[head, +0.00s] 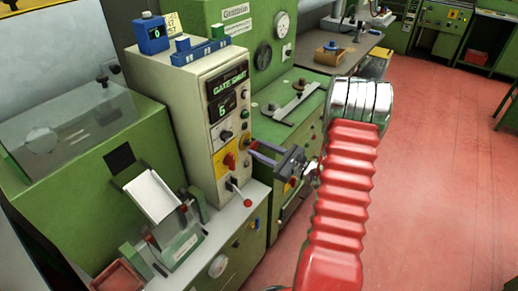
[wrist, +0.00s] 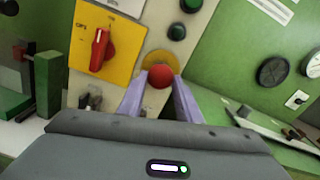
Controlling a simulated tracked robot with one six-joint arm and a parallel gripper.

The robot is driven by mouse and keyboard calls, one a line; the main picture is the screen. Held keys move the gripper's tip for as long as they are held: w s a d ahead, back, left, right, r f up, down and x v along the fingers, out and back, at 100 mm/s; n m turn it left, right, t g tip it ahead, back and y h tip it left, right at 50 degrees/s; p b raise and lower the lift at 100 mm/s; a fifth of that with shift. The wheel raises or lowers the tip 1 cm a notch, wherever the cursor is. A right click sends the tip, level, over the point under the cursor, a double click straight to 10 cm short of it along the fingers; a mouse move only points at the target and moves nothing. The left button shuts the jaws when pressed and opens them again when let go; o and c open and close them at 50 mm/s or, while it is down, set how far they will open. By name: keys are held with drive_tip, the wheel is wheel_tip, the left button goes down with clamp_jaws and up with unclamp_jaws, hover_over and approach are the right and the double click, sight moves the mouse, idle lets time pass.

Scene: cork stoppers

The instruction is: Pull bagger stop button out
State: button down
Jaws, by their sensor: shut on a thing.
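The stop button is a red round knob (wrist: 160,76) on a yellow disc (wrist: 158,58) on the cream front panel of a control cabinet (head: 190,95). In the wrist view my gripper (wrist: 160,84) has one lilac finger on each side of the knob, shut on it. In the head view my gripper (head: 252,150) reaches the cabinet's front right edge from the right. There the fingers largely hide the knob. I cannot tell whether the knob is pressed in or out.
Left of the knob is a yellow plate with a red rotary switch (wrist: 100,48); above it are dark green buttons (wrist: 177,33). A green machine with a gauge (head: 282,25) stands behind. Red floor at right is open.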

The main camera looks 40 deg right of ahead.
drive_tip(key=shift+s+d, duration=0.15)
drive_tip(key=c, duration=1.3)
unclamp_jaws()
drive_tip(key=shift+s, duration=0.1)
drive_tip(key=v, duration=1.3)
drive_tip(key=shift+s+d, duration=0.1)
drive_tip(key=shift+s, duration=0.2)
